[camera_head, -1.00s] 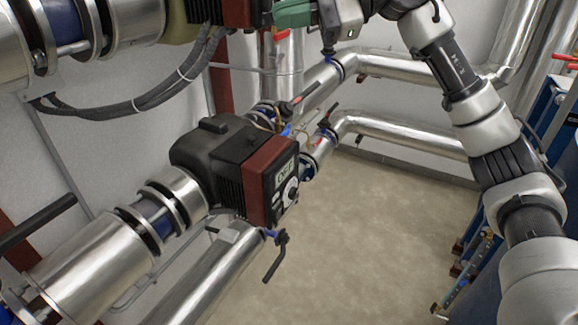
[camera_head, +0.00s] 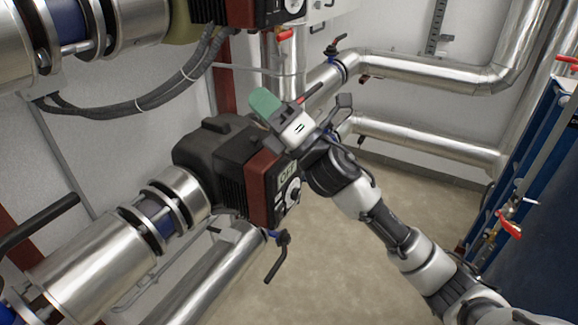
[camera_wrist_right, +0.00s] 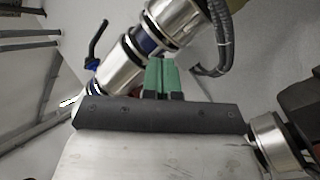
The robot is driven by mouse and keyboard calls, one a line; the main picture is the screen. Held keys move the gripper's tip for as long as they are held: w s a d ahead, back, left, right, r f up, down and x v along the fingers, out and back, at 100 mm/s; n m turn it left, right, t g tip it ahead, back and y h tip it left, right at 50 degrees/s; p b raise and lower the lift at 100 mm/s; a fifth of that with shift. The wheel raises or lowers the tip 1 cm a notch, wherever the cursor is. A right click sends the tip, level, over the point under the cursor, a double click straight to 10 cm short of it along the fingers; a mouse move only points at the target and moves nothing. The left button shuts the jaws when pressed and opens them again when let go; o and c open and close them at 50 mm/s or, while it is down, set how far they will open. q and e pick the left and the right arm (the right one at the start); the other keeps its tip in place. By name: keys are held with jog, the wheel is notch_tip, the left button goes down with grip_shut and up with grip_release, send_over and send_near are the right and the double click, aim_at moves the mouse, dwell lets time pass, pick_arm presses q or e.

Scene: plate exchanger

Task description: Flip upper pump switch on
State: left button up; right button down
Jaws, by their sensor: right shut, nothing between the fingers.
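The upper pump (camera_head: 250,12) is at the top edge of the head view, a dark red and black body with part of a round dial (camera_head: 293,6); its upper part is cut off. The lower pump (camera_head: 262,190) is below it, with a display reading OFF (camera_head: 287,172) and a white dial (camera_head: 292,194). My right gripper (camera_head: 264,103) has green fingers, shut and empty. It appears over the top of the lower pump and below the upper pump. Its shut fingers (camera_wrist_right: 162,76) also show in the wrist view. My left gripper is not in view.
Black cables (camera_head: 130,108) hang below the upper pump. Silver pipes (camera_head: 430,72) and red-handled valves (camera_head: 509,224) lie to the right. The floor is clear.

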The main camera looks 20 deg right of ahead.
jog(key=d+f+m+h, duration=0.2)
jog(key=f+m+h, duration=0.4)
jog(key=m, duration=0.2)
jog(key=s+d+f+m+t+h, duration=0.1)
jog(key=d+f+m+h, duration=0.1)
jog(key=f+m+h, duration=0.5)
jog(key=shift+s+f+m+t, duration=0.2)
jog(key=shift+s+m+t, duration=0.1)
jog(key=shift+m, duration=0.7)
jog(key=shift+d+f, duration=0.1)
